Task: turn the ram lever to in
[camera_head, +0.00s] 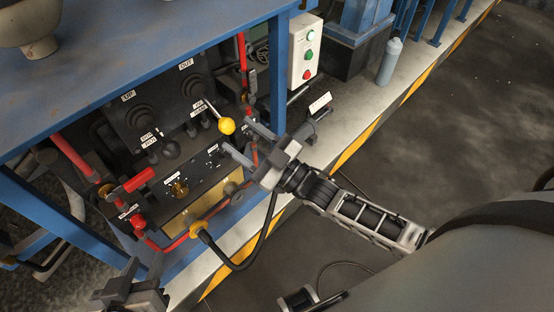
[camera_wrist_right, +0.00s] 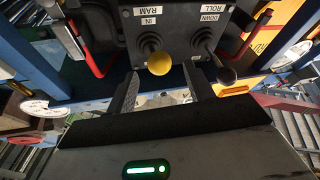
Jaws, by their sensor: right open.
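The ram lever has a yellow ball knob (camera_head: 226,126) on a thin shaft that rises from a black boot on the dark control panel (camera_head: 141,107). The shaft leans toward my right gripper (camera_head: 236,134), which is open and empty. Its fingertips point at the knob, one to each side. In the right wrist view, the knob (camera_wrist_right: 160,61) shows between the open fingers (camera_wrist_right: 161,78), near their tips, with the IN and RAM labels (camera_wrist_right: 148,11) above it. I cannot tell whether the fingers touch it. My left gripper (camera_head: 130,290) is low at the left, partly cut off.
A second lever with a black knob (camera_head: 170,149), by the ROLL label, stands left of the ram lever. Red hoses and a red handle (camera_head: 138,181) sit lower on the panel. A blue frame post (camera_head: 278,75) and a white button box (camera_head: 303,50) stand to the right.

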